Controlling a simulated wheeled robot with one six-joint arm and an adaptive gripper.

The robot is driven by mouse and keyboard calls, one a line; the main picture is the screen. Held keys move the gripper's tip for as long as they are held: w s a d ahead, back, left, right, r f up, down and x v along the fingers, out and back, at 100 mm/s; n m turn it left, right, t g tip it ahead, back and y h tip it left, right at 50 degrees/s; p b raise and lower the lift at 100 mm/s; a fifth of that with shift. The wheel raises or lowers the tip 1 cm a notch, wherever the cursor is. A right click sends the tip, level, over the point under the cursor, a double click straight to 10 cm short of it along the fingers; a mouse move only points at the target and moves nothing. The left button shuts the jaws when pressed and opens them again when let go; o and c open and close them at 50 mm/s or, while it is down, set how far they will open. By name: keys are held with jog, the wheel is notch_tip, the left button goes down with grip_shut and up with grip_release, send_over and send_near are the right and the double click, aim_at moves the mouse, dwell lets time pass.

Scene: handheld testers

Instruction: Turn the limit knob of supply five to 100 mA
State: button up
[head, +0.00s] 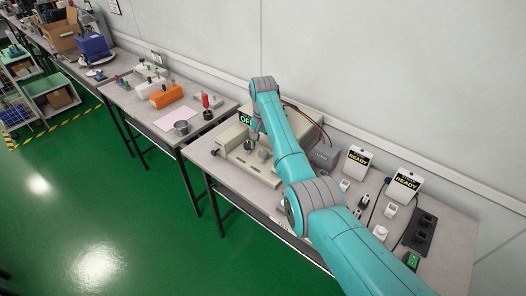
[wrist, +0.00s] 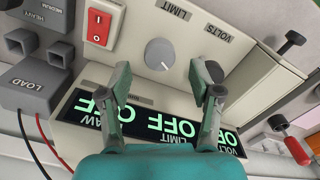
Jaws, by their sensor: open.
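The supply is a beige box (head: 229,135) on the near bench, partly hidden by my arm in the head view. In the wrist view it appears upside down, and its dark display (wrist: 152,120) shows green OFF readings. Near the VOLTS label (wrist: 217,32), a rounded grey part shows behind my right finger. My gripper (wrist: 163,78) is open, with its fingers on either side of the limit knob and apart from it.
A red rocker switch (wrist: 100,27) is left of the knob. A grey LOAD block (wrist: 35,85) with red and black leads stands farther left. READY signs (head: 357,162) and small devices crowd the bench's right part. An orange device (head: 166,96) is on the neighbouring bench.

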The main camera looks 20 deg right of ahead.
aim_at(263, 152)
jog(key=shift+f, duration=1.8)
jog(key=c, duration=1.1)
